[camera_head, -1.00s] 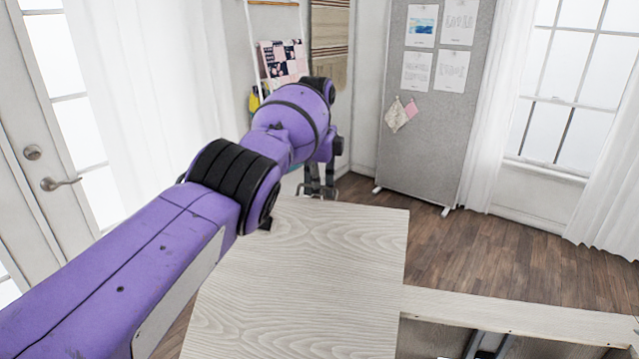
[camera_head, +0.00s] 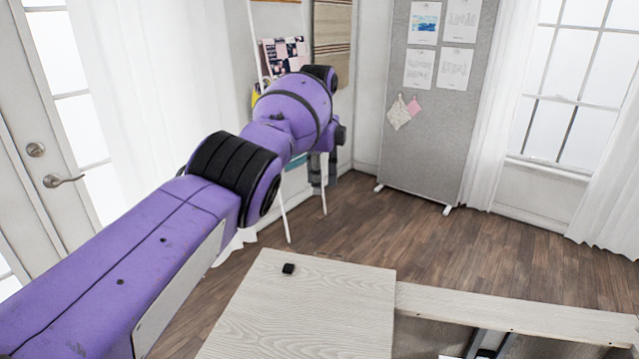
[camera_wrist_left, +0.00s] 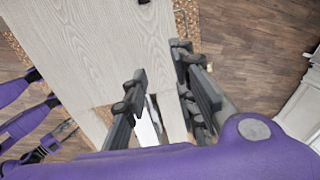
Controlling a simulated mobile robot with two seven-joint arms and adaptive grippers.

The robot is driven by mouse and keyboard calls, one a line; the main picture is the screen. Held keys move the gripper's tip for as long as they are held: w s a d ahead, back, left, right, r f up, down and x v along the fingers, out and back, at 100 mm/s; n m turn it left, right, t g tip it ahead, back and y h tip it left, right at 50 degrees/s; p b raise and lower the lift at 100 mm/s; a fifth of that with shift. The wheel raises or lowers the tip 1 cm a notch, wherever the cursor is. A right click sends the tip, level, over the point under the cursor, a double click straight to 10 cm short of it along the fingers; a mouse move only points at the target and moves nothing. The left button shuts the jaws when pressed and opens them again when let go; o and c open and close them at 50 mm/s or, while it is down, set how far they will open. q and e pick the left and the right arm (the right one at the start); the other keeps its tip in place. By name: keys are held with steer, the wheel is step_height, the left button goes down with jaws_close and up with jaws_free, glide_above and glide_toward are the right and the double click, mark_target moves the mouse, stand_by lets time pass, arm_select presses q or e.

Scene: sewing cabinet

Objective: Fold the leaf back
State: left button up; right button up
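The leaf is a pale wood-grain panel (camera_head: 310,315) at the bottom middle of the head view. A small black block (camera_head: 288,268) sits on it near its far edge. A wood-grain panel (camera_wrist_left: 100,45) also fills the upper left of the left wrist view. My left gripper (camera_head: 320,175) is beyond the leaf's far edge in the head view, mostly hidden behind my purple wrist. In the left wrist view its fingers (camera_wrist_left: 160,65) are spread apart, with no object visibly clamped. Whether they touch the panel cannot be told. My right gripper is not identifiable.
A pale wooden rail (camera_head: 520,312) runs right from the leaf, with a dark cabinet interior below it. A grey pinboard (camera_head: 430,110) stands behind. Brown floor (camera_head: 450,240) is clear between. A glass door (camera_head: 45,140) and white curtains are at left.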

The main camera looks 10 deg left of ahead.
arm_select(q)
step_height(320, 180, up, 11)
steer(key=s, duration=0.1)
steer(key=shift+s+a+f, duration=0.1)
